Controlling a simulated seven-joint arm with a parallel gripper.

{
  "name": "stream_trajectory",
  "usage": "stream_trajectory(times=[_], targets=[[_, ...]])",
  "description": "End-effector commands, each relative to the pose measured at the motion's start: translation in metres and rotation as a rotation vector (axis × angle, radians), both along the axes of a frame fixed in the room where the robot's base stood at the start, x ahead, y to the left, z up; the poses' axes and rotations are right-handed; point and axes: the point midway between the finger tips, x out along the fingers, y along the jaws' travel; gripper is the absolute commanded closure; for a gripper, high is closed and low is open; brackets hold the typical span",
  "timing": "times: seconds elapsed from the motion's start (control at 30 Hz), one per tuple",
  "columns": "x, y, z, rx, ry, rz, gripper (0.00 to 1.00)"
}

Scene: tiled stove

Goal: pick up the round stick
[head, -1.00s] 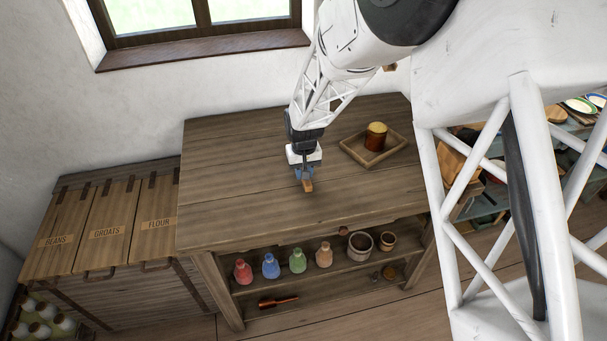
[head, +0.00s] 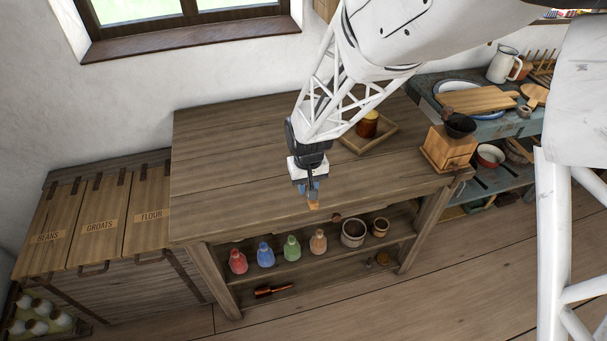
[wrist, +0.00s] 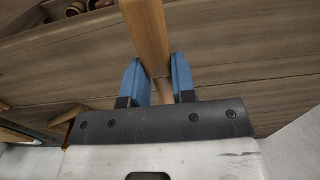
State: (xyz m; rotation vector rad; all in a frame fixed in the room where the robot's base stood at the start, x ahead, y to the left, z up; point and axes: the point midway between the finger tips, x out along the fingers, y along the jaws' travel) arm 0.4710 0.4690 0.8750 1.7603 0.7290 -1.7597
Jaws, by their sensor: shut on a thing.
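My gripper (head: 309,190) is above the front part of the wooden table (head: 225,170). It is shut on a light-brown wooden stick, whose small end (head: 313,205) shows below the fingertips. In the wrist view the stick (wrist: 147,35) runs from between the two blue fingers (wrist: 157,85) up to the top edge of the picture. The stick's far end is out of that view. I cannot tell from these frames whether the stick is clear of the tabletop.
A wooden tray (head: 352,146) with an amber jar (head: 367,124) stands at the table's back right. Bottles and pots (head: 353,232) line the shelf below. The table's left half is bare.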

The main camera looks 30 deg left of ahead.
Motion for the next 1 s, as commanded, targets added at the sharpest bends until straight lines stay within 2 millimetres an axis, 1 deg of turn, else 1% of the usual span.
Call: stream_trajectory(times=[0.1, 0.33, 1.0], targets=[[-0.009, -0.009, 0.001, 0.0, 0.0, 0.0, 1.0], [-0.017, -0.017, 0.002, 0.0, 0.0, 0.0, 1.0], [-0.019, -0.019, 0.002, 0.0, 0.0, 0.0, 1.0]])
